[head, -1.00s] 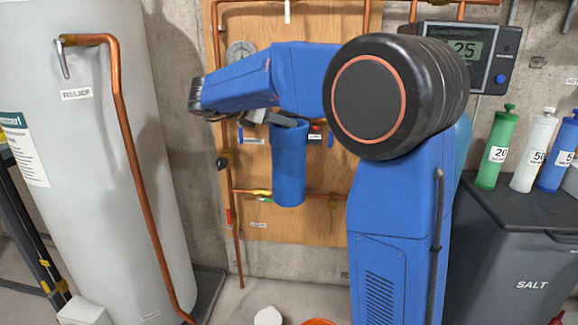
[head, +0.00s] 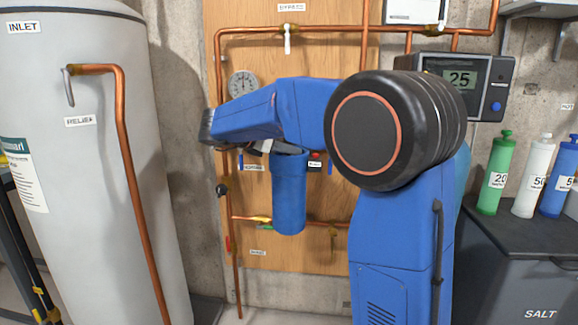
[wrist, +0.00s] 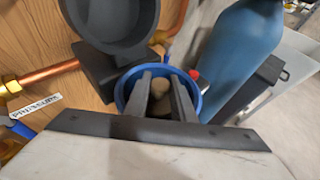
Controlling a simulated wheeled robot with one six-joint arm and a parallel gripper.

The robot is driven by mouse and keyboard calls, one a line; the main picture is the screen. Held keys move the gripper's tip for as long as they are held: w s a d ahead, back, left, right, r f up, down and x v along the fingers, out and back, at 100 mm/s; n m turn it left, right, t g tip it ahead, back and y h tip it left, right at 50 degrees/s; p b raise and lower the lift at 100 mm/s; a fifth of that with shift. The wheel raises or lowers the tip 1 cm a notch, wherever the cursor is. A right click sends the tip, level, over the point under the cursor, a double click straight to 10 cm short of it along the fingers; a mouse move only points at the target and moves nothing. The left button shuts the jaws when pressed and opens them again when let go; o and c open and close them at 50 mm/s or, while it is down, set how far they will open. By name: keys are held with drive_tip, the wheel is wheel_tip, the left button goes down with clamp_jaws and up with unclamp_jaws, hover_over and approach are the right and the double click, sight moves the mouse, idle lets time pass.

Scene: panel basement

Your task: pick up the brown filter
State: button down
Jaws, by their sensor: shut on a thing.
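The brown filter (wrist: 161,103) stands inside an open blue housing (wrist: 122,93) in the wrist view; only its top part shows between my fingers. My gripper (wrist: 164,84) reaches down into the housing's mouth, with its two grey fingers shut on the filter, one on each side. In the head view the blue housing (head: 289,195) hangs upright in front of the wooden panel, and my gripper (head: 262,147) is at its top, largely hidden by my blue arm. The filter cannot be seen in the head view.
A dark round cup-like part (wrist: 115,22) sits close beside the housing mouth. Copper pipes (head: 300,220) run across the wooden panel (head: 300,60). A blue tank (wrist: 238,50) stands close by. A large grey tank (head: 90,180) is at left; bottles (head: 530,178) stand at right.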

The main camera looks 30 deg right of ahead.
wheel_tip(320, 180, up, 28)
idle(0.4)
